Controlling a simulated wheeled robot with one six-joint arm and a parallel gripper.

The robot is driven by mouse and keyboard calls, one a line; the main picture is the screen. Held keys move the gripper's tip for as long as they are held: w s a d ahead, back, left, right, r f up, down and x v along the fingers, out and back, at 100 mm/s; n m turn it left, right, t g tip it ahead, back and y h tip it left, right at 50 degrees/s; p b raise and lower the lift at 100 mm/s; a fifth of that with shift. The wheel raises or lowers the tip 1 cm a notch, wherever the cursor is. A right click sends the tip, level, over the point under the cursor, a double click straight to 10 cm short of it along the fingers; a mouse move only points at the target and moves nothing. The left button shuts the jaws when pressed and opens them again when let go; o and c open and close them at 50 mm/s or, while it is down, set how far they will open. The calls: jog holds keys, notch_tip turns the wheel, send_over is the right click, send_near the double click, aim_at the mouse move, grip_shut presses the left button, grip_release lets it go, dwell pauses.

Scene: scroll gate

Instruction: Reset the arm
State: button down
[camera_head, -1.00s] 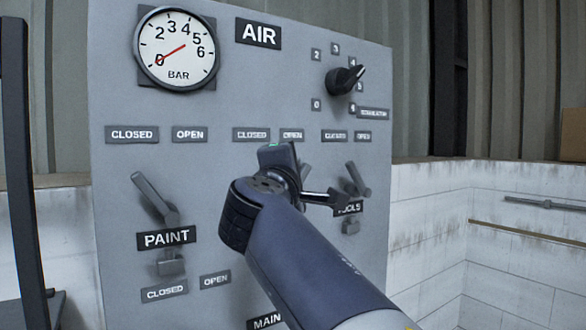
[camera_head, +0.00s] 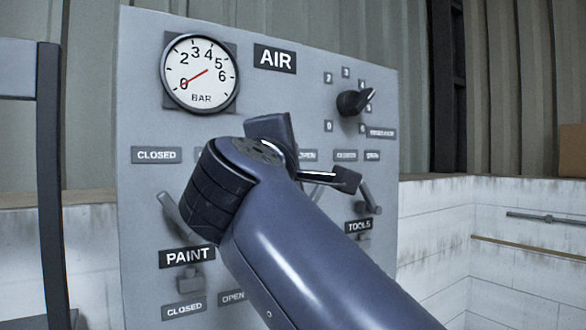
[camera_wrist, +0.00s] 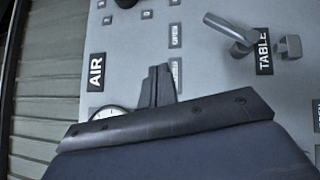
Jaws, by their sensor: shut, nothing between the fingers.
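My arm crosses the lower middle of the head view, in front of the grey AIR panel (camera_head: 150,90). In the wrist view my gripper (camera_wrist: 158,85) shows as dark fingers, shut and empty, over the panel beside the gauge. A lever by the TABLE label (camera_wrist: 230,30) is right of the fingers and apart from them. In the head view my arm covers much of the middle of the panel. The PAINT lever (camera_head: 174,212) tilts up-left and is partly hidden by my arm. The TOOLS lever (camera_head: 370,198) also tilts up-left, just right of my arm.
The round gauge (camera_head: 200,74) has its red needle at about 0. A black knob (camera_head: 355,101) at upper right points up-right. A dark post (camera_head: 50,190) stands at left. A white block wall (camera_head: 530,240) is at right.

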jog(key=shift+s+a+r, duration=0.1)
jog(key=shift+s+r, duration=0.05)
jog(key=shift+s, duration=0.2)
